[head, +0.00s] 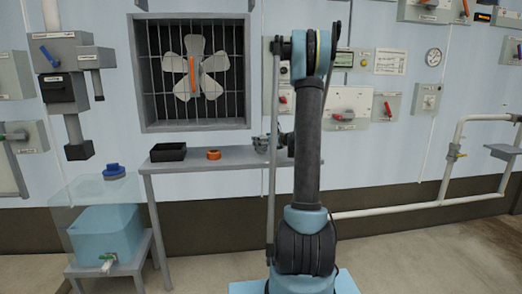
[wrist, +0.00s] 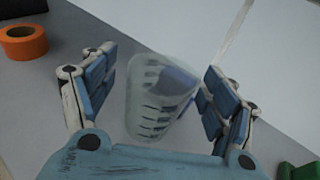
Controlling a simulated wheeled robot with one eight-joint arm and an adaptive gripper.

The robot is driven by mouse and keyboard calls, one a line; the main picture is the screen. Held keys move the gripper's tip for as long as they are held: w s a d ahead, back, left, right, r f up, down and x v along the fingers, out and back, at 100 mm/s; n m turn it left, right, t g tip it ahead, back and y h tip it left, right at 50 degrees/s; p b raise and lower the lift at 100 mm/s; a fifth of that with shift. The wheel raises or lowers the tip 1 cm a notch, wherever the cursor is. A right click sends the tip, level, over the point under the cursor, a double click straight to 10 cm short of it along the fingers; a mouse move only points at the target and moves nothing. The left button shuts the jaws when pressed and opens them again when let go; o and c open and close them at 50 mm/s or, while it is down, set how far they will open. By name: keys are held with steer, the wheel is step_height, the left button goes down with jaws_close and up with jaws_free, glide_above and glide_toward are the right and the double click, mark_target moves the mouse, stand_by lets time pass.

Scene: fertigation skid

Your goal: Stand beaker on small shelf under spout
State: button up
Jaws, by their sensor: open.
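A clear beaker (wrist: 155,105) with dark graduation marks stands on the grey table in the wrist view. My gripper (wrist: 159,62) is open, with its blue-padded fingers to the left and right of the beaker; I cannot tell whether either touches it. In the head view my arm hides most of that end of the table, and the beaker cannot be made out there. A small grey shelf (head: 503,152) is at the far right of the head view, below the end of a white pipe (head: 486,118).
The table (head: 225,158) also holds a black tray (head: 168,152) and an orange tape roll (head: 213,154), also in the wrist view (wrist: 23,43). A blue tank (head: 105,233) stands at left. A low white pipe (head: 400,209) runs along the wall; floor is clear at right.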

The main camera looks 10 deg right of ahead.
steer(key=shift+w+a+f, duration=0.1)
steer(key=shift+w+a, duration=0.1)
steer(key=shift+w, duration=0.05)
steer(key=c, duration=1.2)
steer(key=shift+s+r, duration=0.25)
steer(key=shift+r, duration=0.25)
step_height(320, 180, up, 6)
steer(key=s, duration=1.9)
steer(key=shift+s, duration=0.25)
